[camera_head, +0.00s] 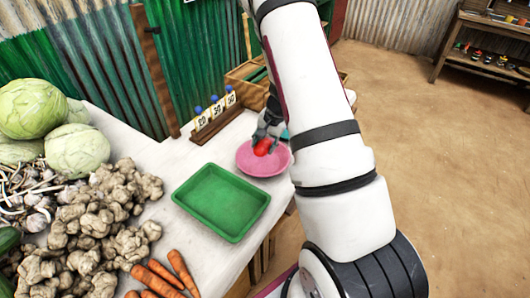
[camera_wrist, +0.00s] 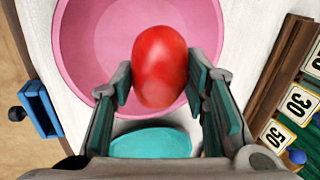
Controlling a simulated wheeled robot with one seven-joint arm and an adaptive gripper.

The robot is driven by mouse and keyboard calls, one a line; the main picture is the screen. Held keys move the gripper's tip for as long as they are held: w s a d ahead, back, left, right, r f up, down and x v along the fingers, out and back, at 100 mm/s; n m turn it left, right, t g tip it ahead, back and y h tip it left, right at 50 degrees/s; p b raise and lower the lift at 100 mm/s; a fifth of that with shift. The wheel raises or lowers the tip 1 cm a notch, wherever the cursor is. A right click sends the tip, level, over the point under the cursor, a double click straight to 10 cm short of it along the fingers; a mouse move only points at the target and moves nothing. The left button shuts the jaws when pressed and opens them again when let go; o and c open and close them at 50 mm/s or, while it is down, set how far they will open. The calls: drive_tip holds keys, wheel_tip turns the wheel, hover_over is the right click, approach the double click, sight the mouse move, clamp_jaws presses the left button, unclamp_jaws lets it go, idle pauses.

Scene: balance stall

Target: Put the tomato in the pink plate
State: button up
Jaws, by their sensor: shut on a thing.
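The red tomato (camera_head: 263,147) is between the fingers of my gripper (camera_head: 266,137). In the wrist view the tomato (camera_wrist: 160,66) sits between the two fingertips (camera_wrist: 157,82), and the gripper is shut on it. The pink plate (camera_head: 252,166) lies on the white table under the tomato. In the wrist view the plate (camera_wrist: 80,45) spreads behind and around the tomato. I cannot tell whether the tomato touches the plate's bottom.
A green tray (camera_head: 222,202) stands left of the plate on the white table (camera_head: 175,250). A teal dish (camera_wrist: 150,143) is beside the plate. A rack of number cards (camera_head: 216,116) stands behind. Ginger roots (camera_head: 95,215), cabbages (camera_head: 30,108) and carrots (camera_head: 183,270) fill the left.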

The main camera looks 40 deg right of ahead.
sight(264, 153)
drive_tip(key=shift+f, duration=2.2)
drive_tip(key=shift+f, duration=0.1)
drive_tip(key=o, duration=1.2)
